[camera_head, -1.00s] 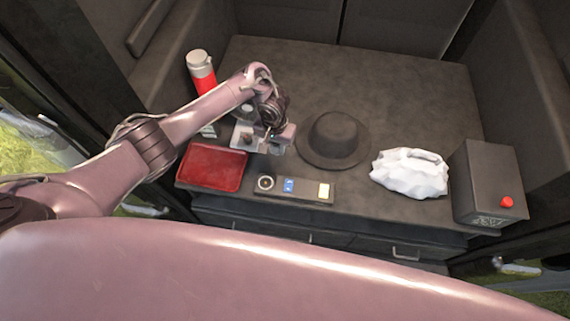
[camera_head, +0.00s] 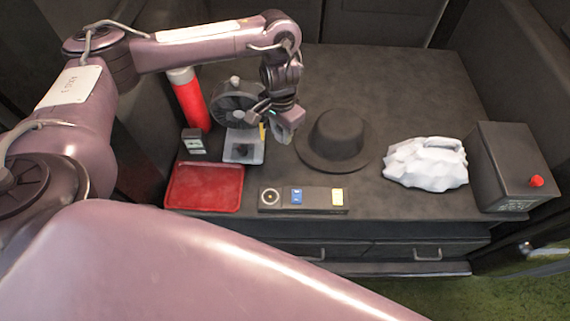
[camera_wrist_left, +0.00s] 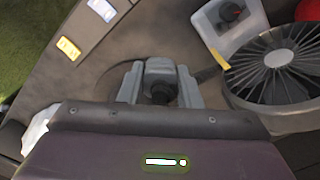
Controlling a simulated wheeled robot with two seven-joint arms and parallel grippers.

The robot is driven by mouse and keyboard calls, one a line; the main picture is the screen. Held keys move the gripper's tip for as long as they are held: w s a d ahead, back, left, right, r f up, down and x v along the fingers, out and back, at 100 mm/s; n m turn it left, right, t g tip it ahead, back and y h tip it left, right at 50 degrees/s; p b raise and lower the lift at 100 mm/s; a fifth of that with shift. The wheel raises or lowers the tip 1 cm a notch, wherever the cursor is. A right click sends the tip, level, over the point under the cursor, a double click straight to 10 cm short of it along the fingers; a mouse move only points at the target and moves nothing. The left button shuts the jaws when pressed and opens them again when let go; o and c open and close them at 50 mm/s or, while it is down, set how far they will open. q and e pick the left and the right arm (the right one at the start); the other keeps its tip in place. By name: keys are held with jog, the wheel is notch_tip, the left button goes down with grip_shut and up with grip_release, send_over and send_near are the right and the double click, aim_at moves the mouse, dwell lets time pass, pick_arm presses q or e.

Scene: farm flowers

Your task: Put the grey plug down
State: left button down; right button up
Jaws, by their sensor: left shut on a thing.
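My left gripper (camera_head: 276,118) is shut on the grey plug (camera_head: 286,133) and holds it above the counter, just left of the dark hat. In the left wrist view, the grey plug (camera_wrist_left: 160,68) sits between the two grey fingers, with a dark part at its middle. A light grey block (camera_head: 243,150) with a dark knob stands left of the gripper, in front of a round dark fan (camera_head: 236,97). The gap between plug and counter cannot be judged exactly. My right gripper is not in view.
The dark hat (camera_head: 338,137) is close to the gripper's right. A red tray (camera_head: 205,187) and a panel with coloured buttons (camera_head: 302,198) lie in front. A red bottle (camera_head: 190,100) stands at the left, a white crumpled thing (camera_head: 426,163) at the right. The back of the counter is clear.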

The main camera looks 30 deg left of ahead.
pick_arm(q)
jog(key=b, duration=0.5)
send_over(282, 170)
notch_tip(282, 170, down, 11)
jog(key=shift+s+f, duration=0.1)
notch_tip(282, 170, down, 5)
jog(key=b, duration=0.2)
jog(key=shift+f+b, duration=0.1)
jog(key=shift+b, duration=0.2)
jog(key=shift+f, duration=0.5)
jog(key=c, duration=1.1)
grip_release()
jog(key=shift+o, duration=0.2)
